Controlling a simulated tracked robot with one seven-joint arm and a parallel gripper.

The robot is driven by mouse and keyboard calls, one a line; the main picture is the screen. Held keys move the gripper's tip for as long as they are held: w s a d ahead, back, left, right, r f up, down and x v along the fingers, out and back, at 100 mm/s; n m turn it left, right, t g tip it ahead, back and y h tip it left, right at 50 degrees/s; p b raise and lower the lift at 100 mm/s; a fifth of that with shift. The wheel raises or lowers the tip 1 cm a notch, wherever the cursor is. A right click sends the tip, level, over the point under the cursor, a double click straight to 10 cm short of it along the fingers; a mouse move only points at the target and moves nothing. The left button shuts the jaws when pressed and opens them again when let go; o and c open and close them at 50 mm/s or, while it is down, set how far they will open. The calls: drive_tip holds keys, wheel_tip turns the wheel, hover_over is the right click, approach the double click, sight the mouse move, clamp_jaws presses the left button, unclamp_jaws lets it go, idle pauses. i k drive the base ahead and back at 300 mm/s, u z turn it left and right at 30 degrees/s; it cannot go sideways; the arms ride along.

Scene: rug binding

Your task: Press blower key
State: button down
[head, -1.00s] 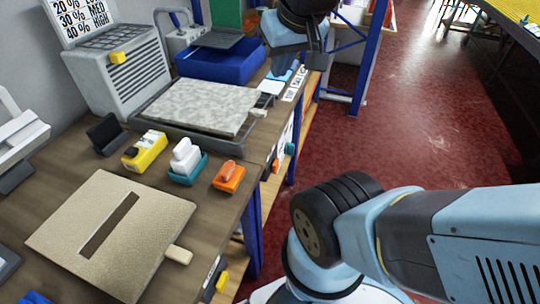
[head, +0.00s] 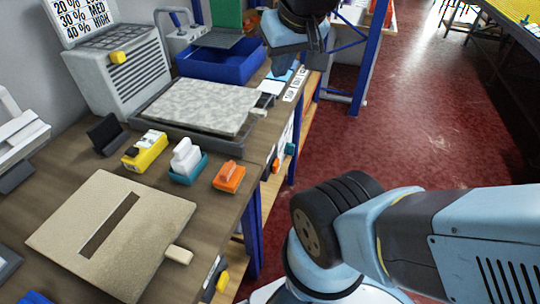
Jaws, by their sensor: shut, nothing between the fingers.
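A grey vented box (head: 128,72) stands at the back left of the bench, with a yellow key (head: 118,57) on its upper front. A sign (head: 82,15) with percent figures and the words MED and HIGH stands on it. I cannot read which key is the blower key. Small white labels (head: 294,90) lie along the bench's right edge. My gripper (head: 290,58) hangs at the top middle, over the bench's far right edge and well right of the vented box. It is shut and empty; its fingertips are hard to make out.
A grey speckled slab (head: 203,105) lies on a dark tray. In front stand yellow (head: 144,152), white-and-teal (head: 187,160) and orange (head: 229,177) blocks. A beige slotted board (head: 150,215) lies nearest. A blue bin (head: 222,62) is behind. Red floor (head: 430,130) is open to the right.

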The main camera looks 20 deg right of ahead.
sight(274, 165)
drive_tip(key=z, duration=0.7)
drive_tip(key=k, duration=2)
drive_tip(key=u, duration=0.9)
drive_tip(key=i, duration=1)
drive_tip(key=z, duration=0.05)
